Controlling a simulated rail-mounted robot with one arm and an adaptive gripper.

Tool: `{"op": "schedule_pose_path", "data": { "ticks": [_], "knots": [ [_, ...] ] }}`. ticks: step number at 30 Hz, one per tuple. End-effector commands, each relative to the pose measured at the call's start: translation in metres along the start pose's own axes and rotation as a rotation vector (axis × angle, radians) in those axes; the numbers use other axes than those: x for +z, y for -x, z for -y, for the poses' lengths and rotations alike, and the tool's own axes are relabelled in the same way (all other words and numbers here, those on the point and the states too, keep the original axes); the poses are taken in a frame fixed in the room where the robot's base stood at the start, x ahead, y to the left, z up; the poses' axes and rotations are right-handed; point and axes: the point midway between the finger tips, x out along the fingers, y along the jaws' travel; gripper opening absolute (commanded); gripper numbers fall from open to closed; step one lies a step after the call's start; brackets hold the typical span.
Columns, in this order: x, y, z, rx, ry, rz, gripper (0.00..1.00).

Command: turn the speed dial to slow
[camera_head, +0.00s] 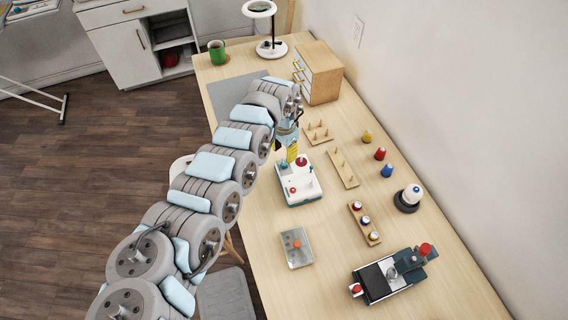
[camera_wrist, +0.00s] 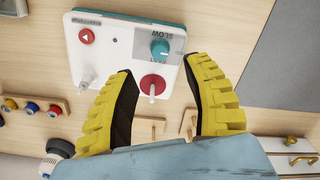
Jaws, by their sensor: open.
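Which way the dial points is unclear. The box also shows in the head view (camera_head: 300,196), on the table. My gripper (camera_wrist: 158,67) has yellow fingers spread wide and is empty. Its fingertips are at either side of the area just below the dial in the picture; contact cannot be told. In the head view my gripper (camera_head: 291,152) is over the box's far end.
The box also carries a red round part (camera_wrist: 153,86), a red triangle button (camera_wrist: 86,37) and a pale peg (camera_wrist: 88,77). Wooden peg racks (camera_head: 343,168), spools (camera_head: 380,153) and a metal pedal (camera_head: 296,247) lie nearby. A small drawer cabinet (camera_head: 322,75) stands behind.

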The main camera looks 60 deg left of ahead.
Motion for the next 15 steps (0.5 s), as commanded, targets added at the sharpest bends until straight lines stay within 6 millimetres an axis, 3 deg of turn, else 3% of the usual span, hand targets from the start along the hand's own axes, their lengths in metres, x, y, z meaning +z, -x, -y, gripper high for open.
{"op": "schedule_pose_path", "data": {
  "ticks": [9,15],
  "knots": [
    [-0.001,-0.053,-0.001,0.001,-0.001,0.0,0.5],
    [0.0,-0.067,-0.001,0.001,-0.001,0.0,0.5]
  ]
}}
